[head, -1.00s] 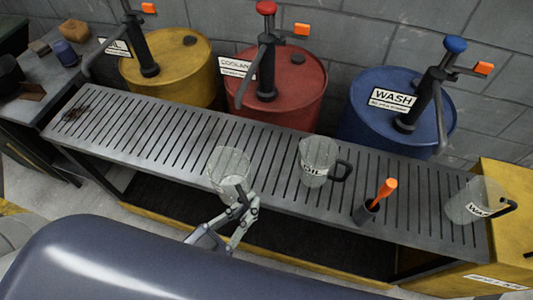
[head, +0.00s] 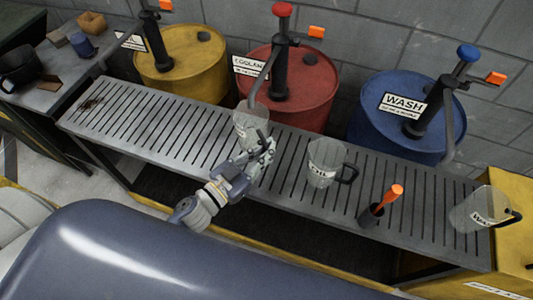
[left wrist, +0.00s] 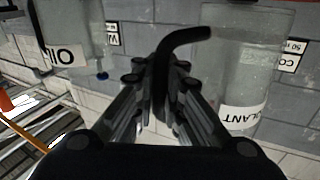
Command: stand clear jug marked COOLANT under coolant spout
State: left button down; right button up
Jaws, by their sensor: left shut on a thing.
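The clear COOLANT jug (head: 247,122) is over the slotted rack just in front of the red drum (head: 300,82). Its black handle (left wrist: 178,48) and inverted label, partly readable, show in the left wrist view. My left gripper (head: 262,148) is shut on that handle. The coolant pump's spout (head: 258,86) comes down to the jug's rim in the head view. I cannot tell whether its tip is right above the opening, or whether the jug touches the rack. My right gripper is not in view.
The clear OIL jug (head: 325,160) stands right of my gripper. An orange-handled tool in a dark cup (head: 370,215) and the WASH jug (head: 478,210) are further right. Yellow (head: 180,62) and blue (head: 400,140) drums flank the red one. The left rack (head: 130,112) is mostly clear.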

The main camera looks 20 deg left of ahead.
pick_arm(q)
jog(key=f, duration=0.1)
jog(key=f+b, duration=0.1)
jog(key=shift+w+a+f, duration=0.1)
jog(key=shift+w+f, duration=0.25)
jog(key=shift+w, duration=0.05)
jog(key=shift+f, duration=0.4)
jog(key=shift+f, duration=0.15)
jog(key=c, duration=1.7)
grip_release()
jog(key=shift+s, duration=0.1)
